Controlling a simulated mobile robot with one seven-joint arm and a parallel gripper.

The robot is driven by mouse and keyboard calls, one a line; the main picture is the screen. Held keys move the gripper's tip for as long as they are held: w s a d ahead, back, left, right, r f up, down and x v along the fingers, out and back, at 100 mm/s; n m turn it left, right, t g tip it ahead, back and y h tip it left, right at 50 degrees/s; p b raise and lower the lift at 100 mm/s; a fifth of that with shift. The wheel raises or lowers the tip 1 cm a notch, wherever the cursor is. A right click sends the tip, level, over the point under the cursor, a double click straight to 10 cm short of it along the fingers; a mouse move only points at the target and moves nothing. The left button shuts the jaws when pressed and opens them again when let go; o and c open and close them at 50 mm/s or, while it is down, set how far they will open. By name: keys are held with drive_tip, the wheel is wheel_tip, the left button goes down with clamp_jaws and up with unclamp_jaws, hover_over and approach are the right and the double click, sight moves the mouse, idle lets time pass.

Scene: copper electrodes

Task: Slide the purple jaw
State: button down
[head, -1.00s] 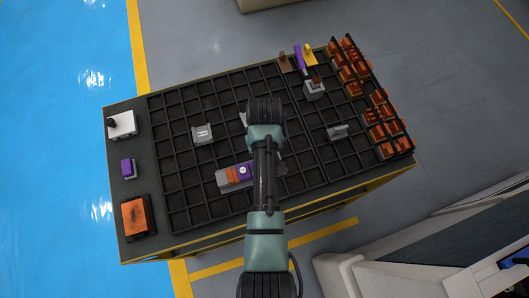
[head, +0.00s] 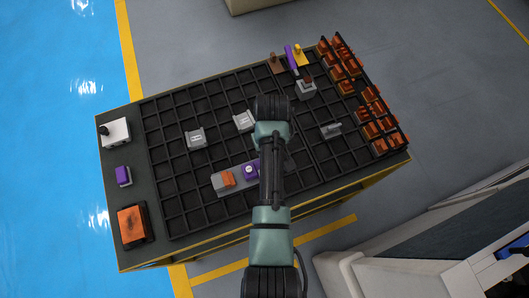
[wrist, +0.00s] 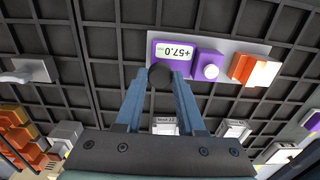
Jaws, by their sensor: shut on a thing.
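A grey measuring rail (head: 217,187) lies on the black grid tray. Its orange jaw (head: 228,179) is at the left end, and the purple jaw (head: 250,169) with a round white mark stands apart to its right. In the wrist view, the purple jaw (wrist: 208,66) adjoins a purple display housing reading +57.0 (wrist: 175,52); the orange jaw (wrist: 242,68) is across a gap. My gripper (wrist: 160,78) is shut on a black round knob (wrist: 160,74) at the housing's edge. My arm hides the rail's right part and the fingertips in the head view.
Grey blocks (head: 196,137) and (head: 244,121) stand on the grid tray. Orange electrodes (head: 372,110) fill racks along the right edge. A white box (head: 115,132), a purple block (head: 123,175) and an orange-topped box (head: 132,225) are on the left strip.

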drive_tip(key=c, duration=0.5)
unclamp_jaws()
drive_tip(key=shift+a, duration=0.15)
drive_tip(key=shift+r, duration=0.1)
wheel_tip(320, 180, up, 13)
drive_tip(key=shift+f+p, duration=0.1)
drive_tip(key=shift+p, duration=0.2)
